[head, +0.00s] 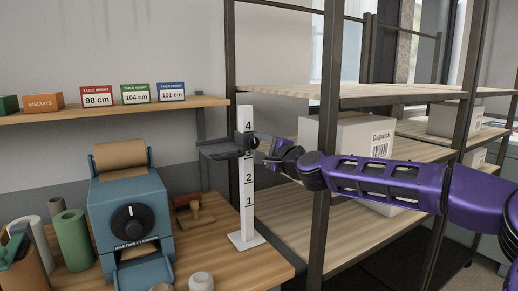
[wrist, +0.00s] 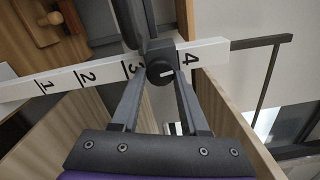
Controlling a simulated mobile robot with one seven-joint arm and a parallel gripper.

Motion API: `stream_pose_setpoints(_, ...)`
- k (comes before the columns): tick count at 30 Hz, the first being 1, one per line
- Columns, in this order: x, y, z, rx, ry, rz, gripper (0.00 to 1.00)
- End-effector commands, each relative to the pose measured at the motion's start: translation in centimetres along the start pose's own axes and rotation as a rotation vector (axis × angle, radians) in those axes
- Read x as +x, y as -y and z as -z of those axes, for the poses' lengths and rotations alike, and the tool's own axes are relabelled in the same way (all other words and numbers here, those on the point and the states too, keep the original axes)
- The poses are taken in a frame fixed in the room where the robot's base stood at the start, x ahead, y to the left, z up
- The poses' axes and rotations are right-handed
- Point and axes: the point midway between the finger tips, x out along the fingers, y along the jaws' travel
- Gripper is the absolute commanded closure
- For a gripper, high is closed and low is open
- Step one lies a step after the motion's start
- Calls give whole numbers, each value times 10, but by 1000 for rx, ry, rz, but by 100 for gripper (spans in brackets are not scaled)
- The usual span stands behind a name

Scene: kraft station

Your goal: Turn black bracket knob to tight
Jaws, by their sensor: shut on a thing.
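The black bracket (head: 222,148) is on a white upright post (head: 248,190) with printed numbers, between the 3 and the 4. Its round black knob (wrist: 160,72) shows in the wrist view, with a short white mark on its face. My gripper (head: 262,146) reaches in from the right in the head view. In the wrist view my gripper (wrist: 160,80) has its two grey fingers on either side of the knob, shut on it. The knob is mostly hidden by my gripper in the head view.
A blue dispenser (head: 132,215) with a dial and paper roll stands left of the post on the wooden bench. Metal-framed shelves (head: 375,95) with a carton (head: 350,140) stand at right, close to my arm.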

Motion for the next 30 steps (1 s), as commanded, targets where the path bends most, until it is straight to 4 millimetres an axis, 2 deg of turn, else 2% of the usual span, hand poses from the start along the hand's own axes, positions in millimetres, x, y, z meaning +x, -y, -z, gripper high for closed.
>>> stream_pose_setpoints(8, 0, 0, 0, 64, 0, 1, 100)
stream_pose_setpoints(20, 0, 1, 0, 70, 0, 2, 100)
stream_pose_setpoints(21, 0, 1, 0, 69, 0, 2, 54)
stream_pose_setpoints(26, 0, 1, 0, 69, 0, 1, 27)
stream_pose_setpoints(30, 0, 0, 0, 69, 0, 1, 27)
